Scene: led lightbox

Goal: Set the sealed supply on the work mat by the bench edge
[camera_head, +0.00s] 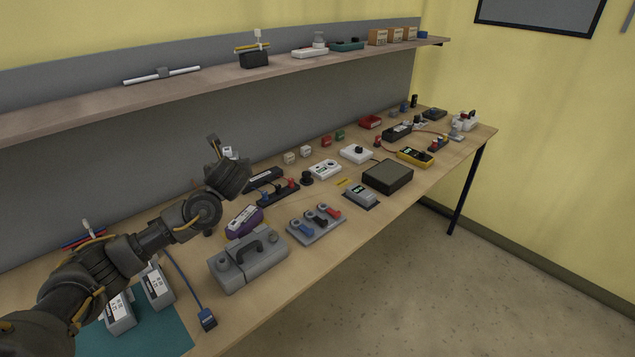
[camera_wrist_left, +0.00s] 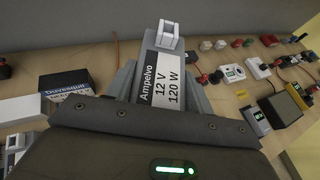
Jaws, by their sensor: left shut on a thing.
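My left gripper (camera_head: 225,156) is above the back of the bench, towards the grey panel. It is shut on a grey supply with a white label reading "Ampelvo 12 V 120 W" (camera_wrist_left: 163,82), which stands between the fingers in the left wrist view. A pale bit of the supply (camera_head: 229,152) shows past the gripper in the head view; the rest is hidden. The teal work mat (camera_head: 165,336) lies at the near left edge of the bench, partly behind my arm. Two grey boxes with white labels, one (camera_head: 119,316) and another (camera_head: 156,288), stand on it. My right gripper is not in view.
A grey case with a black handle (camera_head: 248,260) and a blue-plugged cable (camera_head: 207,319) sit right of the mat. A purple device (camera_head: 243,222) and a switch panel (camera_head: 316,224) are close by. A shelf (camera_head: 200,84) runs above the bench back. The mat's front right is clear.

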